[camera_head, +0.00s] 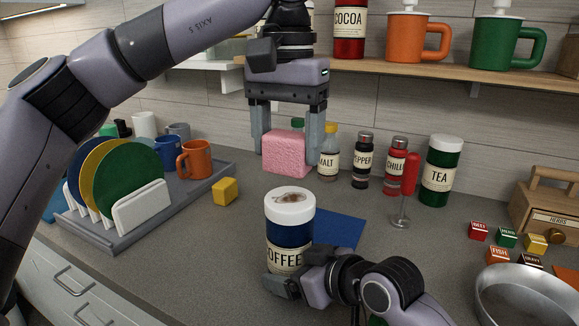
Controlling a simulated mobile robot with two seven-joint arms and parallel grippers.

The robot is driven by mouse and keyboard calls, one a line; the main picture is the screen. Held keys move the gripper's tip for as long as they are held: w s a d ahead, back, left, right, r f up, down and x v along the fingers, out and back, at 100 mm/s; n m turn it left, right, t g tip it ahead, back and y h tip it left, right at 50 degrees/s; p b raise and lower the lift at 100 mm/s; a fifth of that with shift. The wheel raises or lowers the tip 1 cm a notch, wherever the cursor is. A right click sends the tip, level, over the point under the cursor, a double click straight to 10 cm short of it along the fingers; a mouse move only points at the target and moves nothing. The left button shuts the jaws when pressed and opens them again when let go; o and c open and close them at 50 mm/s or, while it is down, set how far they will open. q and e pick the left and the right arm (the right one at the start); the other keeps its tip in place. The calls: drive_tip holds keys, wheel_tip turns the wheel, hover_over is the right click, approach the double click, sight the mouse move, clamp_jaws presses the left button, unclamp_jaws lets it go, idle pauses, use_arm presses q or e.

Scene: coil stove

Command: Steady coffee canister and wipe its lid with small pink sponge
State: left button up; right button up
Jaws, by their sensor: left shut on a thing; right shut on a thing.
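The coffee canister (290,236) stands upright on the counter, dark blue with a cream label reading COFFEE. Its white lid (290,206) has a brown smudge (290,195) on top. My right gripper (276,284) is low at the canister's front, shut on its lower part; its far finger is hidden. My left gripper (287,146) points down behind and above the canister. It is shut on the small pink sponge (286,153), which is apart from the lid in the picture.
A dish rack (142,211) with plates and mugs stands left, near a yellow block (225,190). A blue cloth (338,229) lies right of the canister. Several spice jars and a tea canister (440,172) line the back. A metal pan (530,296) is at front right.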

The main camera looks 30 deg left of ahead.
sight(282, 175)
use_arm(q)
drive_tip(key=r, duration=0.1)
drive_tip(key=s+r, duration=0.1)
drive_tip(key=r, duration=0.1)
drive_tip(key=shift+s, duration=0.15)
drive_tip(key=shift+f, duration=3.35)
drive_tip(key=shift+w+f, duration=0.35)
drive_tip(key=shift+f, duration=0.4)
drive_tip(key=shift+c, duration=0.3)
drive_tip(key=shift+w, duration=1.55)
drive_tip(key=shift+s, duration=2)
wheel_tip(282, 175, up, 2)
drive_tip(key=shift+w+r, duration=0.1)
drive_tip(key=shift+r, duration=3.05)
